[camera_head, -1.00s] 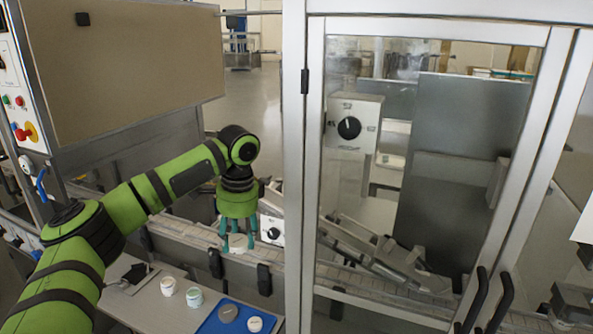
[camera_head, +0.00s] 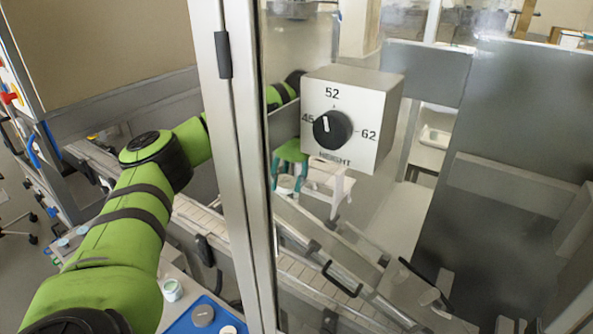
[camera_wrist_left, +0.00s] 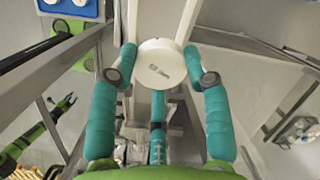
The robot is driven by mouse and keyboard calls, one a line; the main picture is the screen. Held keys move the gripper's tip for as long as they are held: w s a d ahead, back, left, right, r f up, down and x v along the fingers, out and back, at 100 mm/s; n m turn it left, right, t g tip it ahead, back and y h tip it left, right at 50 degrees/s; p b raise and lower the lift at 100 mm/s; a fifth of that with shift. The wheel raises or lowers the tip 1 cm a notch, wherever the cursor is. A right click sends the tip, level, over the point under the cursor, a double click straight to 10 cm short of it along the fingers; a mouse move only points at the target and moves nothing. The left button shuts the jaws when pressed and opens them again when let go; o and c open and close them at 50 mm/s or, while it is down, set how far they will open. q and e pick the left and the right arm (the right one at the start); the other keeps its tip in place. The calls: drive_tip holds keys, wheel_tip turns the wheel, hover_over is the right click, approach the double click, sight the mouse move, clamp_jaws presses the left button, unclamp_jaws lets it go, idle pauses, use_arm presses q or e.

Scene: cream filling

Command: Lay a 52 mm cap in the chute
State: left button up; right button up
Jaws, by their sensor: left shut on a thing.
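A white round cap (camera_wrist_left: 162,64) with small dark print is gripped between the teal fingers of my left gripper (camera_wrist_left: 161,70) in the left wrist view. In the head view my left gripper (camera_head: 288,184) shows through the glass, left of the height dial box; the cap cannot be made out there. A sloping metal chute (camera_head: 335,262) with rails runs down to the right below the gripper. In the wrist view pale metal parts lie beneath the cap; whether it touches them I cannot tell.
The height dial (camera_head: 332,130) is marked 45, 52 and 62; its white mark points up and slightly left. A door post (camera_head: 240,170) and glass stand before the chute. A blue tray (camera_head: 178,326) with a grey disc (camera_head: 203,315) and a jar (camera_head: 172,290) are at bottom left.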

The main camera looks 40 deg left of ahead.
use_arm(q)
drive_tip(key=shift+s+a+f, duration=0.2)
drive_tip(key=shift+s+f, duration=0.15)
drive_tip(key=shift+s, duration=0.2)
drive_tip(key=shift+a+f, duration=0.15)
drive_tip(key=shift+f, duration=0.2)
drive_tip(key=shift+w+a+f, duration=0.1)
drive_tip(key=shift+f, duration=0.25)
drive_tip(key=shift+w+a+f, duration=0.2)
drive_tip(key=shift+a+f, duration=0.05)
drive_tip(key=shift+f, duration=0.5)
drive_tip(key=shift+s+a+f, duration=0.1)
drive_tip(key=shift+a+f, duration=0.05)
drive_tip(key=shift+f, duration=0.45)
drive_tip(key=shift+a+f, duration=0.15)
use_arm(e)
drive_tip(key=shift+s+a, duration=0.1)
drive_tip(key=shift+s, duration=0.25)
drive_tip(key=shift+s, duration=0.2)
use_arm(q)
drive_tip(key=o, duration=0.9)
drive_tip(key=shift+c, duration=0.2)
use_arm(e)
drive_tip(key=shift+s, duration=0.1)
